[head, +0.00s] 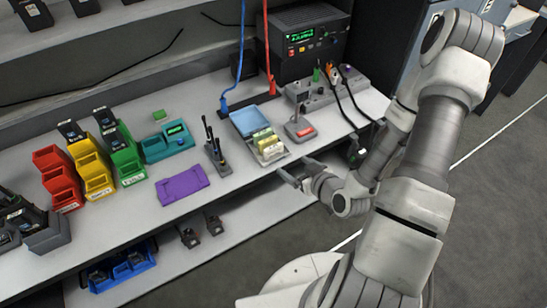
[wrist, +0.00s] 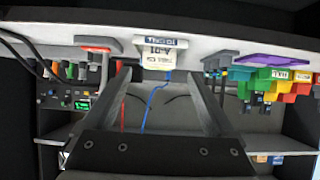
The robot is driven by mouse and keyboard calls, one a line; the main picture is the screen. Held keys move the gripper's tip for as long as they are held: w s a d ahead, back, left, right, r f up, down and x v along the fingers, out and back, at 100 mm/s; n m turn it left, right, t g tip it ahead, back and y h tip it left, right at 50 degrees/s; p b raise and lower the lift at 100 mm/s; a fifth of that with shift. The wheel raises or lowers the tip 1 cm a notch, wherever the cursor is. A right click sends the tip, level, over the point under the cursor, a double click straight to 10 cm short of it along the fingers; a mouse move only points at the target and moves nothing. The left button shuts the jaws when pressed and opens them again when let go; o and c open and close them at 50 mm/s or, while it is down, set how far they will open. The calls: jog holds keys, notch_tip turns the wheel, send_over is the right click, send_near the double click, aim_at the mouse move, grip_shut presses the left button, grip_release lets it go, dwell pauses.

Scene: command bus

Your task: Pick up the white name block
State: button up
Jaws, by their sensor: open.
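In the head view, a small tray (head: 286,156) near the bench's front edge holds several pale blocks, yellowish-green to whitish. The whitish name block (head: 273,152) appears to be the one nearest the front, but the colours are hard to separate. In the wrist view, a white block-like item (wrist: 160,50) with dark, upside-down lettering shows at the top centre, beyond and between my fingertips. My gripper (head: 297,170) is open and empty, just off the front edge beside the tray. Its two dark fingers (wrist: 158,74) stand wide apart in the wrist view and touch nothing.
A light blue tray (head: 249,120) lies behind the blocks. A black pen stand (head: 217,158) is to the left, a grey stand with a red label (head: 299,128) to the right. A purple plate (head: 183,184) and coloured bins (head: 97,178) lie further left. Blue and red cables hang behind.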

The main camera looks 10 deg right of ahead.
aim_at(275, 153)
jog(key=b+x, duration=0.6)
jog(key=b, duration=0.5)
jog(key=shift+w+a+f+b, duration=0.1)
jog(key=shift+w+f+b, duration=0.15)
jog(key=shift+b, duration=0.1)
jog(key=x, duration=0.5)
jog(key=shift+w+r+b, duration=0.1)
jog(key=shift+w+b, duration=0.1)
jog(key=shift+b, duration=0.2)
jog(key=c, duration=1)
jog(key=shift+r, duration=0.15)
